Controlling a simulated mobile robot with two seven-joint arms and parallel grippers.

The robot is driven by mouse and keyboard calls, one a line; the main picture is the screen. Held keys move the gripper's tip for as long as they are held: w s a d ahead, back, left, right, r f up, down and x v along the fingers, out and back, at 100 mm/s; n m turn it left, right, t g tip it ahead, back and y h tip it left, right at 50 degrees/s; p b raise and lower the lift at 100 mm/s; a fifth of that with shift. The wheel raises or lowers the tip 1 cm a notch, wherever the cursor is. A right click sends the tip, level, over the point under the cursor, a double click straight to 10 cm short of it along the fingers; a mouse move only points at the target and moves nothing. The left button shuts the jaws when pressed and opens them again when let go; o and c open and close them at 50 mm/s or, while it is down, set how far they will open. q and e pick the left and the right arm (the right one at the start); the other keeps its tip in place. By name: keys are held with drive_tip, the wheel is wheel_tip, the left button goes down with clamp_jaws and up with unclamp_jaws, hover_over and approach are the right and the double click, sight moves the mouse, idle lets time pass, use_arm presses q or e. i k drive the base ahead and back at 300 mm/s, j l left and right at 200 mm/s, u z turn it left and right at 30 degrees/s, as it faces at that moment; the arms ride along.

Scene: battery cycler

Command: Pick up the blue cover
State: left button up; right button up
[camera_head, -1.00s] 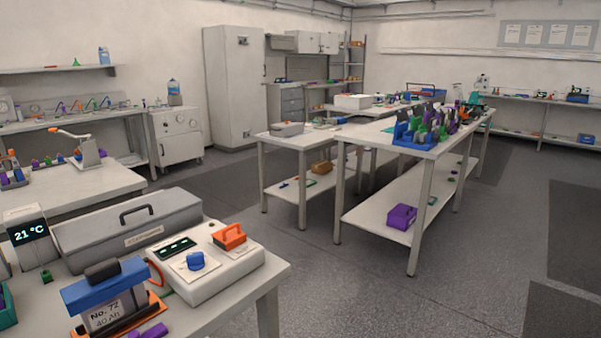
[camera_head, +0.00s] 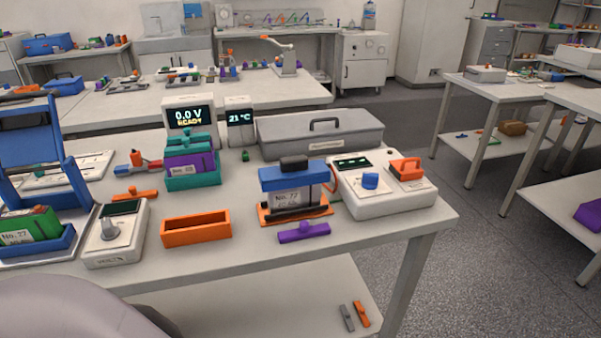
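A blue cover-like piece (camera_head: 282,178) with a black knob (camera_head: 294,163) on top sits over a pale block labelled "No. 72" (camera_head: 290,197). That block stands on an orange base (camera_head: 322,209) on the near white table, right of centre. A small blue knob (camera_head: 370,181) is on the white device to its right. At far left, a blue frame (camera_head: 50,150) stands over a green block (camera_head: 35,224). I cannot tell for certain which blue piece is the cover. Neither of my grippers is in view.
An orange open tray (camera_head: 196,229), a purple piece (camera_head: 303,233) and a dial device (camera_head: 115,232) lie along the front of the table (camera_head: 250,262). A long grey case (camera_head: 319,135) and displays stand behind. The floor (camera_head: 480,240) to the right is clear.

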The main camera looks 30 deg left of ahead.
sight(295, 172)
drive_tip(key=u, duration=0.4)
drive_tip(key=i+l+u, duration=0.1)
drive_tip(key=l+u, duration=0.15)
drive_tip(key=u, duration=0.2)
drive_tip(key=i+l+u, duration=0.1)
drive_tip(key=l+u, duration=0.15)
drive_tip(key=u, duration=0.2)
drive_tip(key=l+u, duration=0.35)
drive_tip(key=l, duration=0.35)
drive_tip(key=l+u, duration=0.15)
drive_tip(key=l, duration=0.65)
